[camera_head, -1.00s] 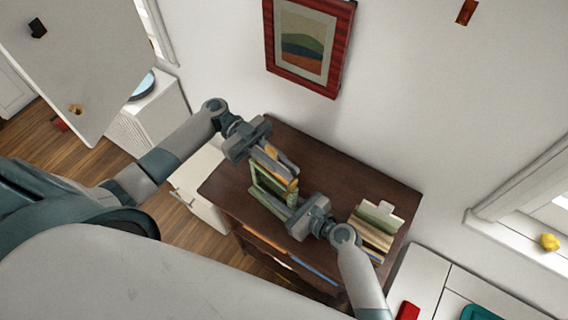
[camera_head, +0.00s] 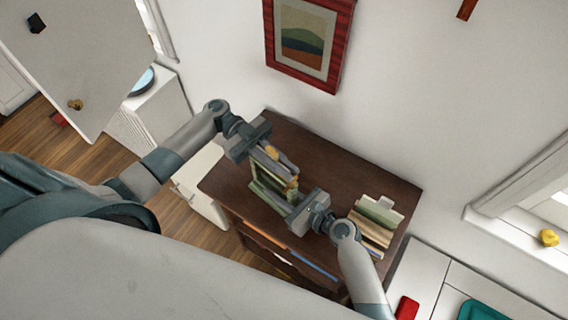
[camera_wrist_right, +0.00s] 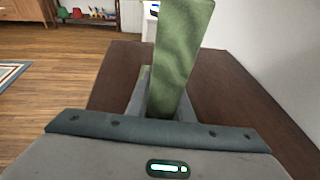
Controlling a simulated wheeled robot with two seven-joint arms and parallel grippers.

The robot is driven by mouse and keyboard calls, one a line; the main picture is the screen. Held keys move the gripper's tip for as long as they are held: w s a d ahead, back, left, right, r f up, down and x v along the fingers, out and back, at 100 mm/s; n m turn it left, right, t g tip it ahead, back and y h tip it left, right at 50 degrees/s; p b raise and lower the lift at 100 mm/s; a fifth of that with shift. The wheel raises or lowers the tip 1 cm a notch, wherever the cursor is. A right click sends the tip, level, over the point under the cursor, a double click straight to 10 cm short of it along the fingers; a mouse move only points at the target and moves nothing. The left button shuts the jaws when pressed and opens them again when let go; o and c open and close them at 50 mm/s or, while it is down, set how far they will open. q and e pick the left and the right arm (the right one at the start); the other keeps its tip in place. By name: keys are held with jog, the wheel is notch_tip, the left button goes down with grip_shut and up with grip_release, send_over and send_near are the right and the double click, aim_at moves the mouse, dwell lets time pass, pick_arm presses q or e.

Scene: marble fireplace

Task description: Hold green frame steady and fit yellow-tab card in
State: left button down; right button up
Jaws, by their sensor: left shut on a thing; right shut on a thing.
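The green frame (camera_head: 259,188) is held upright above the dark brown tabletop. My right gripper (camera_head: 294,208) is shut on its near right part. In the right wrist view a broad green bar of the frame (camera_wrist_right: 182,60) rises from between the fingers. My left gripper (camera_head: 272,160) is shut on the yellow-tab card, at the frame's upper far side. The card's yellow tab (camera_head: 272,153) shows between the fingers. The card's body is mostly hidden by the fingers and frame. I cannot tell whether it sits inside the frame or only lies against it.
The dark brown cabinet top (camera_head: 330,167) is clear behind the grippers. A group of upright cards or folders (camera_head: 375,222) stands at its right end. A red-framed picture (camera_head: 306,42) hangs on the wall behind. White counters with a red object (camera_head: 407,308) lie at lower right.

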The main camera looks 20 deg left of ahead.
pick_arm(q)
jog(key=shift+f, duration=0.1)
jog(key=c, duration=1.8)
grip_release()
jog(key=shift+o, duration=0.2)
jog(key=shift+a, duration=0.15)
jog(key=v, duration=1.1)
jog(key=shift+w+a, duration=0.15)
jog(key=shift+a, duration=0.2)
pick_arm(e)
jog(key=o, duration=0.9)
jog(key=shift+d, duration=0.15)
